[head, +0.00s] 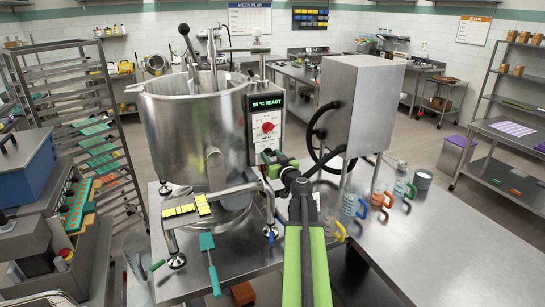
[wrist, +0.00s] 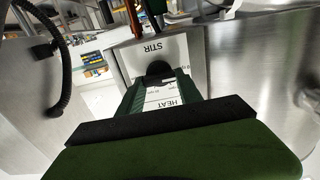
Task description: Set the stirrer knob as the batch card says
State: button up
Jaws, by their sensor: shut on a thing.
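The steel kettle (head: 195,125) has a control column with a lit green display (head: 267,102) that ends in READY. Below the display is a red knob (head: 267,127) on a white dial plate, with HEAT lettering under it. In the wrist view a black knob (wrist: 158,69) sits by the STIR label (wrist: 153,49), and HEAT lettering (wrist: 174,104) shows too. My gripper (head: 270,157) reaches the column's lower part; in the wrist view (wrist: 160,80) its green fingers are shut on the black stirrer knob. The fingers hide part of the knob, so I cannot read its setting. I cannot pick out a batch card.
A steel cabinet (head: 360,100) on legs with a black hose stands right of the column. Yellow pieces (head: 179,210) and a teal spatula (head: 208,255) lie in front of the kettle. The table's right part is clear.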

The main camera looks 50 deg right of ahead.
jog(key=shift+c, duration=1.1)
jog(key=shift+s+d, duration=0.15)
jog(key=shift+d, duration=0.15)
jog(key=shift+c, duration=0.9)
jog(key=shift+a, duration=0.3)
